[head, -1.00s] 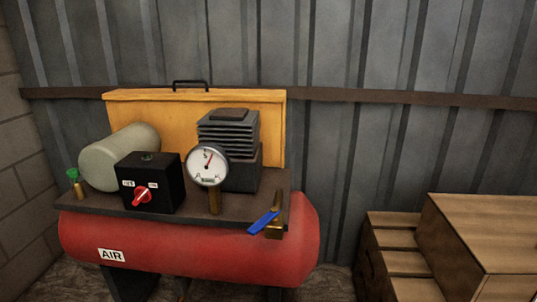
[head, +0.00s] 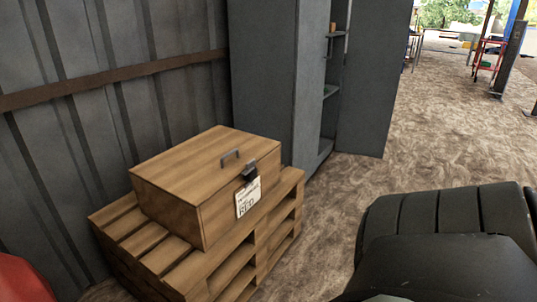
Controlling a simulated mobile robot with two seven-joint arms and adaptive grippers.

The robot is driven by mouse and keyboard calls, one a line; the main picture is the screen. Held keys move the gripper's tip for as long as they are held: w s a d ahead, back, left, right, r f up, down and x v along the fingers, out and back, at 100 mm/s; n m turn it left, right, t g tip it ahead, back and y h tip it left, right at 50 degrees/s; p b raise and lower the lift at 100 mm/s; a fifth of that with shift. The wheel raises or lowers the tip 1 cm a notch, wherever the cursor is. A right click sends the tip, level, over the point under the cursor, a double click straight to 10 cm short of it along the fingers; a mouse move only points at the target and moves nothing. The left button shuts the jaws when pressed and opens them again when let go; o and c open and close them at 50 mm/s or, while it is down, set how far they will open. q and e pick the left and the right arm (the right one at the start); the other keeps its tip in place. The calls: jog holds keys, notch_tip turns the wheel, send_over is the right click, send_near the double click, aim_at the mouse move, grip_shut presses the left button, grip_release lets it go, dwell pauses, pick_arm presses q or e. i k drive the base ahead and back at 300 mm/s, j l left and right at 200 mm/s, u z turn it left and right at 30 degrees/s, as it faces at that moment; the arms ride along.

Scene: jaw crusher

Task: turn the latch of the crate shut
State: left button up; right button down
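A closed wooden crate (head: 185,178) sits on a wooden pallet in the middle left of the head view. A grey handle (head: 230,157) stands on its lid. A small dark latch (head: 250,171) is at the top of its front face, above a white label (head: 248,198) with writing only partly legible. I cannot tell how the latch is turned. Neither of my grippers shows in this view.
The pallet (head: 270,243) has open slots in its side. A grey cabinet (head: 268,85) with an open door and shelves stands behind. A large black ribbed object (head: 450,240) fills the lower right. Brown floor (head: 440,130) is clear beyond it.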

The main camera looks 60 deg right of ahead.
aim_at(249, 166)
jog(key=z, duration=1.55)
